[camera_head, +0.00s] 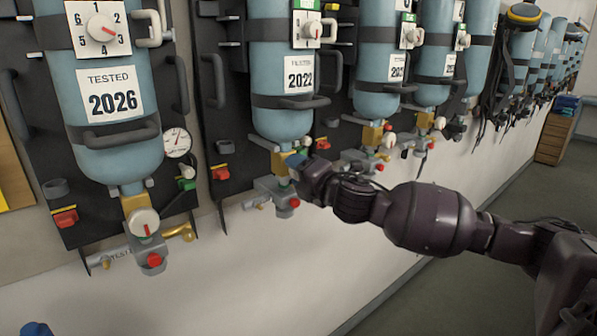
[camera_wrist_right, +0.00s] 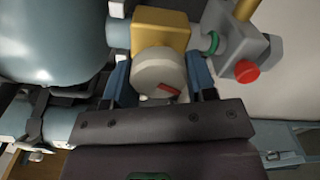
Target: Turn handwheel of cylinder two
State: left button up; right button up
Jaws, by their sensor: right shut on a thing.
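Cylinder two (camera_head: 281,112) is the second blue cylinder from the left, with a 2022 label, hanging upright in its dark rack. Its brass valve (camera_head: 280,162) is at the bottom; the brass block also shows in the right wrist view (camera_wrist_right: 161,31). My right gripper (camera_head: 293,160) is at this valve, reaching in from the right. In the right wrist view its blue fingers lie on both sides of the pale round handwheel (camera_wrist_right: 158,72), shut on it. The handwheel has a red mark; in the head view the gripper hides it. A blue tip (camera_head: 36,328) at the bottom left may be my left gripper.
The first cylinder (camera_head: 108,98), labelled 2026, hangs to the left with its own handwheel (camera_head: 144,223). More cylinders continue to the right along the wall. A grey fitting with a red knob (camera_wrist_right: 246,72) sits close beside the valve. Floor space is open at the right.

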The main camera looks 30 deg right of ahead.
jog(key=n, duration=0.5)
jog(key=shift+f, duration=0.1)
dwell(0.5)
jog(key=o, duration=0.9)
jog(key=shift+s, duration=0.1)
jog(key=shift+s+d+b, duration=0.15)
jog(key=shift+s+b, duration=0.25)
jog(key=shift+s, duration=1.35)
jog(key=shift+s+d+b, duration=0.2)
jog(key=shift+s+b, duration=0.25)
jog(key=shift+s, duration=1.35)
jog(key=shift+s+d+b, duration=0.15)
jog(key=shift+s+b, duration=0.25)
jog(key=shift+s, duration=1.35)
